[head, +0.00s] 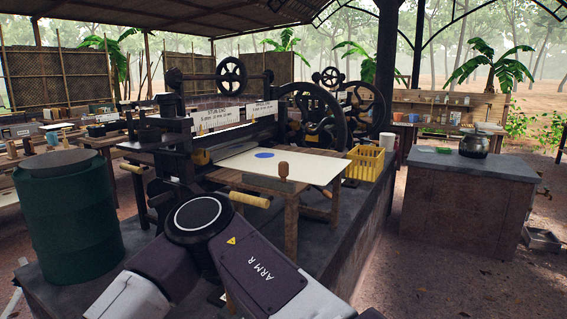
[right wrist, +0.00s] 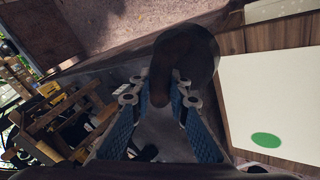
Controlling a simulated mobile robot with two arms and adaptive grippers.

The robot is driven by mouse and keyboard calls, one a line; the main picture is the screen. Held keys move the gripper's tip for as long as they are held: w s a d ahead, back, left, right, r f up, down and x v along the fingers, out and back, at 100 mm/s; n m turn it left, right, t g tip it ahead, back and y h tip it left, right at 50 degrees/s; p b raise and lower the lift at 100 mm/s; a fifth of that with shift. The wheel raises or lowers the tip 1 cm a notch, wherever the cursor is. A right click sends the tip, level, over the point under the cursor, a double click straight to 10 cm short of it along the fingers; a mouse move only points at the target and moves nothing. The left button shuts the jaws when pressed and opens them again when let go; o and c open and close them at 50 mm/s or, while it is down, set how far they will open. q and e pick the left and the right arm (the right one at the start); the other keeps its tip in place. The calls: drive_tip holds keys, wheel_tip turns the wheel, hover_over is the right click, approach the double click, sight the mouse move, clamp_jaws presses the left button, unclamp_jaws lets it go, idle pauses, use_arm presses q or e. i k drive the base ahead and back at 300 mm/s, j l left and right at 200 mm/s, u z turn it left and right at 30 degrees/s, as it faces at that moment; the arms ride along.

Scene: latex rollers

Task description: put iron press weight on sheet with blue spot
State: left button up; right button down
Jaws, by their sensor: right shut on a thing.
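In the head view, a pale sheet (head: 308,167) with a blue spot (head: 264,155) lies flat in front of the roller press. A wooden knob on a dark base (head: 284,185) shows at the sheet's front edge. In the right wrist view, my right gripper (right wrist: 160,98) is shut on the wooden handle of a dark, round iron press weight (right wrist: 197,52). The weight is beside another pale sheet (right wrist: 275,85) with a green spot (right wrist: 266,140), not over that spot. My right gripper is hidden in the head view. My left gripper is out of view.
The roller press (head: 228,112) with handwheels stands behind the blue-spot sheet. A yellow crate (head: 365,162) is at its right. A green barrel (head: 68,215) stands at the left. A stone counter (head: 465,200) with a pot (head: 474,146) is at the right.

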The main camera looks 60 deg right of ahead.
sight(276, 159)
drive_tip(key=i+l, duration=0.1)
drive_tip(key=l, duration=2.2)
